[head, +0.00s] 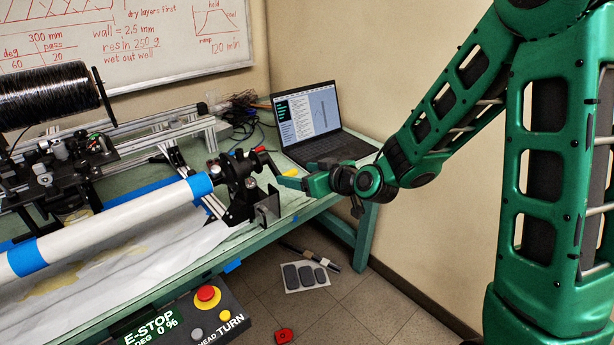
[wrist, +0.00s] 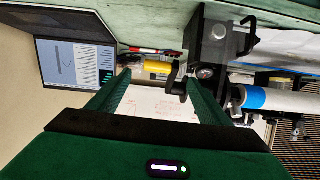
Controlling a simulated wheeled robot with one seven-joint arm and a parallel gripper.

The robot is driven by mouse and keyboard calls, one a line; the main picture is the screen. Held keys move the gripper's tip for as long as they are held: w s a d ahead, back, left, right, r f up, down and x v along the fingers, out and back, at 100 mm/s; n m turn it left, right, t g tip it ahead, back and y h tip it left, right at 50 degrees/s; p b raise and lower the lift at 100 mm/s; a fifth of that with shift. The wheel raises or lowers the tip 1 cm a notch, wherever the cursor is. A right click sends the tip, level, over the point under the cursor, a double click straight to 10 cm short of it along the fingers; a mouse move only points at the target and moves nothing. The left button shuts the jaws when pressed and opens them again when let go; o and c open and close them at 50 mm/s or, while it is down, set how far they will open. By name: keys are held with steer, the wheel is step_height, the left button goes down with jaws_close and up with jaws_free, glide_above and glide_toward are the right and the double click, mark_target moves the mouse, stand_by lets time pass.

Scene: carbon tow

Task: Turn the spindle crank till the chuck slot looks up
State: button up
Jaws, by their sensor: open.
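The spindle head (head: 238,185) is a black block at the right end of a white tube, and it also shows in the wrist view (wrist: 212,45). A black crank arm (wrist: 175,78) with a yellow handle (wrist: 156,68) sticks out from it. The yellow handle also shows in the head view (head: 290,172). My gripper (wrist: 160,80) is open, with its green fingers spread on either side of the crank handle. In the head view my gripper (head: 280,181) is just right of the spindle head. I cannot make out the chuck slot or which way it faces.
The white tube (head: 110,230) has blue tape bands. A laptop (head: 320,128) stands behind my gripper on the green table. A control panel with a red E-stop button (head: 207,295) is at the front.

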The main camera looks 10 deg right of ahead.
mark_target(288, 172)
steer(key=x, duration=0.6)
steer(key=shift+w+a+f, duration=0.15)
steer(key=shift+w+a, duration=0.05)
steer(key=shift+w, duration=0.1)
steer(key=c, duration=1.4)
steer(key=shift+w+f+t+y, duration=0.25)
steer(key=shift+f+t+y, duration=0.15)
steer(key=shift+f+t, duration=0.2)
steer(key=shift+w+a+f+t+y, duration=0.3)
steer(key=shift+w+f+t+y, duration=0.15)
steer(key=shift+t, duration=0.4)
steer(key=shift+w+a+f+t+y, duration=0.3)
steer(key=shift+t+y, duration=0.25)
steer(key=shift+t, duration=0.3)
steer(key=shift+w+r, duration=0.1)
steer(key=shift+w, duration=0.05)
